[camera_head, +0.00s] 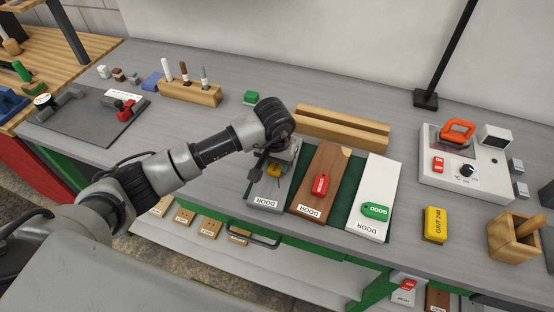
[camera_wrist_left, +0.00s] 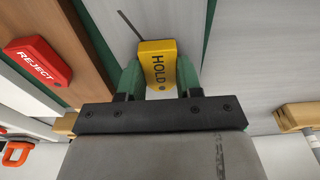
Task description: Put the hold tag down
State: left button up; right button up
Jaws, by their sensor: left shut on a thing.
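The yellow hold tag (camera_head: 274,169) is between the green fingers of my left gripper (camera_head: 268,172), which is shut on it. The tag is over the grey door board (camera_head: 268,191), the leftmost of three boards. I cannot tell whether the tag touches the board. My right gripper is not in view.
A red reject tag (camera_head: 320,184) lies on the brown board (camera_head: 326,163). A green good tag (camera_head: 375,211) lies on the white board (camera_head: 380,175). A wooden rail (camera_head: 340,127) stands behind the boards. A yellow grit block (camera_head: 435,224) is to the right.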

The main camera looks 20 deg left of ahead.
aim_at(275, 168)
pick_arm(q)
jog(key=o, duration=0.9)
jog(key=r+b, duration=0.1)
jog(key=r, duration=0.3)
jog(key=s+r+b, duration=0.1)
jog(key=r, duration=0.3)
jog(key=r+b, duration=0.1)
jog(key=r, duration=0.3)
jog(key=shift+s, duration=0.2)
